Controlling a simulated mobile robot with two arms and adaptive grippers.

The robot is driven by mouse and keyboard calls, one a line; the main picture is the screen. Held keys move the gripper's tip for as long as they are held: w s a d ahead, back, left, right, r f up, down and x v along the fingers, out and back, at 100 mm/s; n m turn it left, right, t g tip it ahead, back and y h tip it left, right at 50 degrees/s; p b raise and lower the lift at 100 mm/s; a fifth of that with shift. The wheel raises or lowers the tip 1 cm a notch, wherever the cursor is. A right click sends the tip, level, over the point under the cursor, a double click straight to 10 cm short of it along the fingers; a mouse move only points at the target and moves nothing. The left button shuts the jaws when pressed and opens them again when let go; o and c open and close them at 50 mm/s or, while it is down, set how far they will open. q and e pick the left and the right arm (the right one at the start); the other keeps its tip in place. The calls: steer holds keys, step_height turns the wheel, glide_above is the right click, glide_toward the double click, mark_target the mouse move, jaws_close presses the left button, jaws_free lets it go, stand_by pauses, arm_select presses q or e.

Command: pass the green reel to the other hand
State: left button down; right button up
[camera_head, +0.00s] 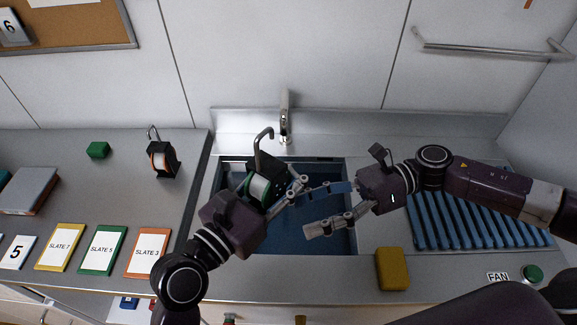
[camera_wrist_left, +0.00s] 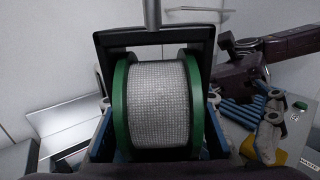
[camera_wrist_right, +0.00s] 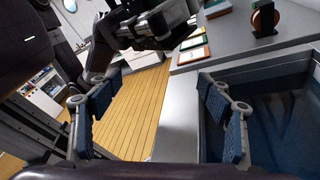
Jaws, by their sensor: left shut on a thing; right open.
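The green reel (camera_head: 260,186) has green flanges, a pale woven winding and a black frame with a grey hook on top. It is held above the sink, and it fills the middle of the left wrist view (camera_wrist_left: 160,105). My left gripper (camera_head: 272,193) is shut on the reel, its fingers on either side of it. My right gripper (camera_head: 328,208) is open and empty to the right of the reel, also above the sink. Its two fingers show apart in the right wrist view (camera_wrist_right: 158,118), with nothing between them. The reel is not clear in that view.
The blue sink (camera_head: 335,240) lies below both grippers, with a tap (camera_head: 285,120) behind. A reel with orange (camera_head: 162,160) and a green block (camera_head: 98,150) stand on the left counter, behind several slates (camera_head: 103,250). A yellow block (camera_head: 392,268) and blue ribbed rack (camera_head: 470,222) are right.

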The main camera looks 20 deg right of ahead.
steer(key=s+a+f+m+y, duration=0.2)
steer(key=s+a+f+m, duration=0.15)
steer(key=s+m, duration=0.45)
steer(key=s+a+f+m+y, duration=0.15)
steer(key=s+a+m, duration=0.3)
steer(key=s, duration=0.75)
steer(key=s+a+f+m+y, duration=0.1)
steer(key=s+a+f+m, duration=0.4)
steer(key=s, duration=0.6)
steer(key=w+d+f+m+t+h, duration=0.25)
steer(key=f+m, duration=0.25)
steer(key=f, duration=0.4)
steer(key=w+d+f+m+t+h, duration=0.1)
steer(key=w+d+f+m+h, duration=0.15)
steer(key=f+m, duration=0.45)
steer(key=w+d+f+m+t+h, duration=0.2)
steer(key=f+m+h, duration=0.15)
steer(key=f, duration=0.75)
steer(key=s+d+f+m+g+h, duration=0.2)
steer(key=s+d+f+m+h, duration=0.4)
steer(key=d+f, duration=0.4)
steer(key=s+d+f+m+g+h, duration=0.1)
steer(key=s+d+f+m+h, duration=0.25)
steer(key=d+f+m, duration=0.65)
steer(key=w+a+f+n+g+h, duration=0.1)
steer(key=w+a+f+n+h, duration=0.1)
steer(key=f, duration=0.3)
steer(key=shift+w+a+f+n, duration=0.4)
steer(key=shift+w+a+n, duration=0.1)
steer(key=shift+w+a, duration=0.25)
